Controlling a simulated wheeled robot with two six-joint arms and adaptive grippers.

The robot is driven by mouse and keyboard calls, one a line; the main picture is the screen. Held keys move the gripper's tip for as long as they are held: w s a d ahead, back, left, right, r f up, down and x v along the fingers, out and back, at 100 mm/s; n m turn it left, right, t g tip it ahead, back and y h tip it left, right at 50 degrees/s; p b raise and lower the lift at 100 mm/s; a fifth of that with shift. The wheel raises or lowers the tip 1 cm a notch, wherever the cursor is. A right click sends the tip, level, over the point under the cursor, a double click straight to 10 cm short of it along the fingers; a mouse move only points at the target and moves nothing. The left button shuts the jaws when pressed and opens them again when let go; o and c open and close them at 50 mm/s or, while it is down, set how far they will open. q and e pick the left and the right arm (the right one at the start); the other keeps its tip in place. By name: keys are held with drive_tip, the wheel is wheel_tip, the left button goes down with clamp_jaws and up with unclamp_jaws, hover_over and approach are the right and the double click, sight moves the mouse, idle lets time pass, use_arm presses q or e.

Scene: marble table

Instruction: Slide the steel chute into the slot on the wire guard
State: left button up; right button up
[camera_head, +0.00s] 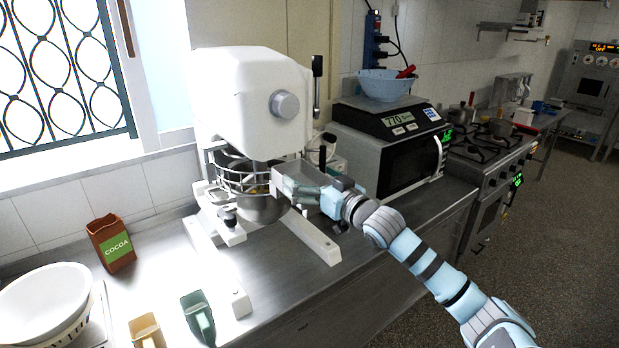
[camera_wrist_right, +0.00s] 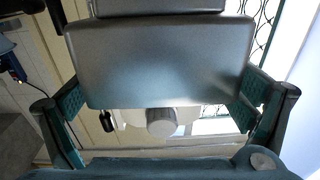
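The steel chute (camera_head: 298,174) is a grey metal piece beside the wire guard of the white stand mixer (camera_head: 250,100). My right gripper (camera_head: 308,192) is shut on the chute. In the right wrist view the chute (camera_wrist_right: 160,65) spans between the two teal finger pads of the gripper (camera_wrist_right: 160,100), one at each side. The wire guard (camera_head: 232,180) is a ring of bars over the steel bowl (camera_head: 262,210). The chute is at the guard's right side; I cannot tell whether they touch. The slot is not clearly visible. My left gripper is out of view.
A microwave (camera_head: 395,160) with a scale and blue bowl (camera_head: 385,84) stands right of the mixer. A cocoa bag (camera_head: 112,243), a white bowl (camera_head: 45,300), a green scoop (camera_head: 198,316) and a tan scoop (camera_head: 146,331) are at the left front. The front-middle counter is clear.

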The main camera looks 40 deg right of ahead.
wheel_tip(320, 180, up, 10)
idle(0.6)
